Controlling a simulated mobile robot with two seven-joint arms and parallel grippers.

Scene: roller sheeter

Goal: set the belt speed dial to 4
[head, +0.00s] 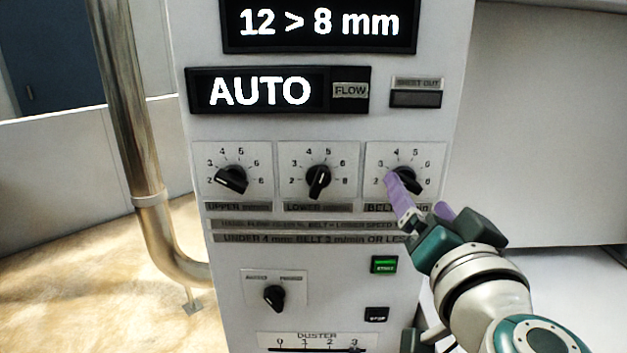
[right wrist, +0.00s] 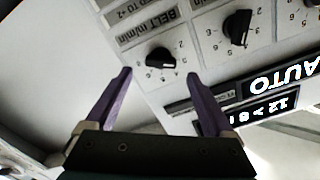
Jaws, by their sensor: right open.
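The belt speed dial (head: 408,176) is the rightmost black knob in a row of three on the panel, with printed numbers around it. In the head view my right finger partly covers it, and its pointer setting cannot be read surely. The dial also shows upside down in the right wrist view (right wrist: 161,58), under the "BELT m/min" label (right wrist: 143,29). My right gripper (head: 418,194) is open in front of the dial. In the right wrist view its purple fingertips (right wrist: 159,75) are spread on either side of the knob, with nothing between them held. My left gripper is not in view.
The upper dial (head: 231,180) and lower dial (head: 318,180) sit left of the belt dial. Below are a green button (head: 384,265), a stop button (head: 376,314) and a selector knob (head: 273,297). Displays read "AUTO" (head: 260,92) and "12 > 8 mm" (head: 319,23). A metal pipe (head: 140,150) stands left.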

